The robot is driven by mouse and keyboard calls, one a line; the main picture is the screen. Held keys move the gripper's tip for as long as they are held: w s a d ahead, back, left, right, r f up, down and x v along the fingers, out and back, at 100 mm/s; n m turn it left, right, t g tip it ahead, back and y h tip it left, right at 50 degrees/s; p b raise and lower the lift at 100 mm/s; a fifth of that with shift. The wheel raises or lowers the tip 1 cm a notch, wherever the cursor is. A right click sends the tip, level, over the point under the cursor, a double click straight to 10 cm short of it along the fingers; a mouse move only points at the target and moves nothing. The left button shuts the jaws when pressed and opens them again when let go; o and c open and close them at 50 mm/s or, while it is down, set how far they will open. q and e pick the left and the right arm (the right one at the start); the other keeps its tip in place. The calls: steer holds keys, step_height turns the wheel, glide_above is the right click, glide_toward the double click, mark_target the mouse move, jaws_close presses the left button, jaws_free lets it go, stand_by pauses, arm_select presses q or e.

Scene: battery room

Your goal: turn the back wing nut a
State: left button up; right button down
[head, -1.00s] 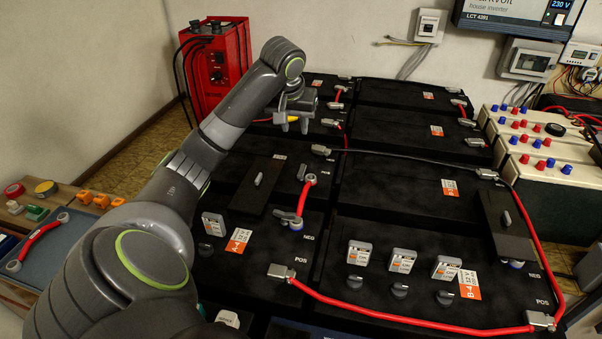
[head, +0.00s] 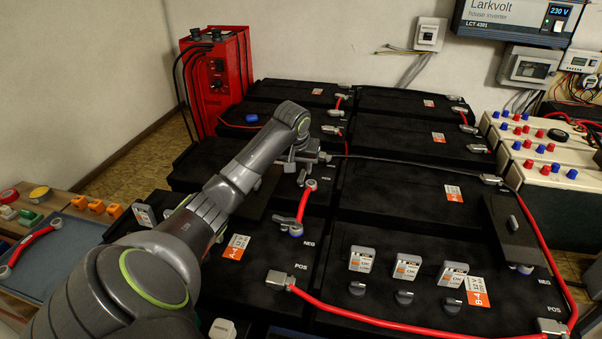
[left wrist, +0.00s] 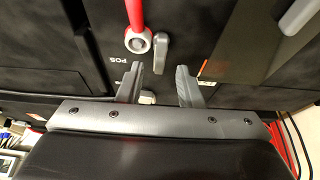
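The back wing nut (left wrist: 161,46) is a small grey lever-shaped piece beside the ring end of a short red cable in the left wrist view. The cable's back ring end (head: 310,185) shows in the head view just below my left gripper (head: 303,170). My left gripper's fingers (left wrist: 159,72) are spread apart and empty, with the wing nut just beyond and between the tips, seemingly not touched. In the head view the gripper hides the back wing nut, at least in part. A front wing nut (head: 283,222) lies at the cable's front end. My right gripper is out of view.
Black batteries fill the middle, with a long red cable (head: 400,322) along the front ones. A flat dark cover (left wrist: 255,40) with a grey handle is beside the nut. A red charger (head: 215,75) stands behind, and a blue tray (head: 75,245) lies left.

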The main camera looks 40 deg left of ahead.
arm_select(q)
steer(key=shift+x, duration=1.4)
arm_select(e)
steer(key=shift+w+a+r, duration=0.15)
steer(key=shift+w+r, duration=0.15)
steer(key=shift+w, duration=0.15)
arm_select(q)
steer(key=shift+c, duration=0.4)
jaws_close()
steer(key=shift+r, duration=0.1)
